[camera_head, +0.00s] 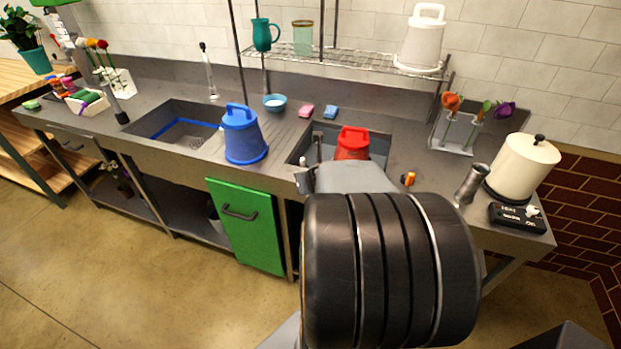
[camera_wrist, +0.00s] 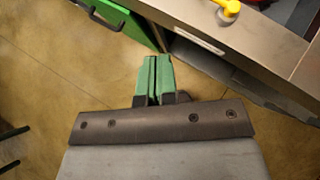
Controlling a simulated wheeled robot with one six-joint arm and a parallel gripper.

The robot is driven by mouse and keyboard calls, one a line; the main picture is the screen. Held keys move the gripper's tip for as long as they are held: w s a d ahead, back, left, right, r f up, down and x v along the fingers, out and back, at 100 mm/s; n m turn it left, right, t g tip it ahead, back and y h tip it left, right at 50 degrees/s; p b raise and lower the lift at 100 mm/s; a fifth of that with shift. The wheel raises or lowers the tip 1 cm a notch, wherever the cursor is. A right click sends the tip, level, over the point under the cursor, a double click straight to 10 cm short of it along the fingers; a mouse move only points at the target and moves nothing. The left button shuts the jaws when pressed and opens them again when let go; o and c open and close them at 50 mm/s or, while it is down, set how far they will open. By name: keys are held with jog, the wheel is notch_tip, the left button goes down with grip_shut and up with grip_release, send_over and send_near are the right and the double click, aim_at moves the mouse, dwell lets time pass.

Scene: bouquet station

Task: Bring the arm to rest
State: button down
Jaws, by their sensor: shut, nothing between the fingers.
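My gripper (camera_wrist: 154,78) shows in the wrist view with its two green fingers together and nothing between them. It is above the tan floor, in front of the steel counter's edge. In the head view my dark, ribbed arm link fills the lower middle and hides the gripper.
The steel counter (camera_head: 285,143) runs across the room, with a green cabinet door (camera_head: 250,225) below it. A blue bucket (camera_head: 243,135) stands by the left sink, and a red bucket (camera_head: 352,143) is at the right sink. A cream pot (camera_head: 522,168) stands at right. Floor (camera_head: 150,290) at left is clear.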

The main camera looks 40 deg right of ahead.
dwell(0.4)
jog(key=s+a+r+m+g+y, duration=0.1)
jog(key=s+a+m+g+y, duration=0.1)
jog(key=a+m, duration=0.8)
jog(key=s+a+r+m+g+y, duration=0.2)
jog(key=a+m, duration=0.9)
jog(key=m, duration=1)
jog(key=shift+s+a+r+g, duration=0.3)
jog(key=shift+s+g, duration=0.2)
jog(key=shift+s, duration=0.2)
